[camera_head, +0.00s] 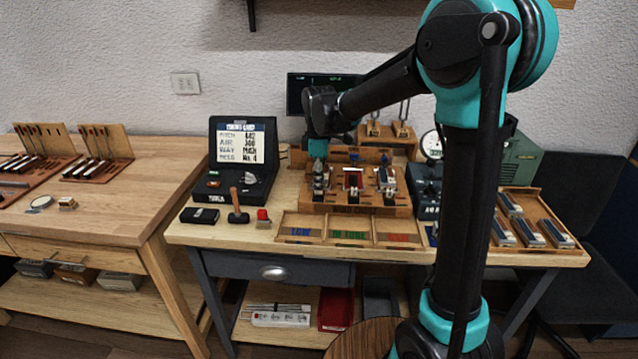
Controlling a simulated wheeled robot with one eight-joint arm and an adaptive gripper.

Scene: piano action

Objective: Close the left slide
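A wooden fixture (355,206) stands on the middle workbench, with dark and metal fittings along its top. A small dark and metal fitting (320,184) at its left side appears to be the left slide; it is too small to tell whether it is open or closed. My gripper (318,164) points down just above the left fitting. Its fingers are small and dark, so their opening and any contact are unclear.
A black case with a white card (241,146) stands left of the fixture. A tray of several blocks (552,248) is at right. My arm hides part of the bench.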

